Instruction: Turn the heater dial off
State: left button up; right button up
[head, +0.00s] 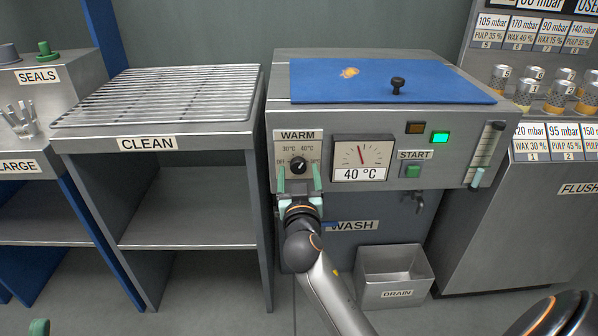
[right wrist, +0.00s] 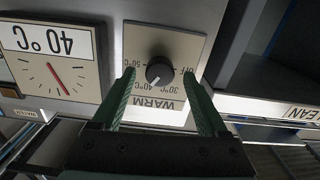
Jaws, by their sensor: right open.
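The heater dial (head: 298,165) is a round black knob on the WARM plate (head: 297,135) at the front left of the wash machine. Its white mark points at about 40 °C. In the right wrist view the dial (right wrist: 159,71) appears upside down, with its printed settings around it. My right gripper (head: 299,177) is open in front of the plate. Its two green fingers stand on either side of the dial, with gaps to the knob on both sides in the right wrist view (right wrist: 158,74). How near the fingertips are to the plate is unclear.
A gauge (head: 362,158) reading 40 °C is right of the dial, with a green START button (head: 412,170) and lit green lamp (head: 440,137) beyond. A blue lid (head: 440,85) covers the machine top. The CLEAN rack (head: 160,90) stands close on the left.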

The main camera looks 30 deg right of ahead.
grip_shut()
dwell(0.6)
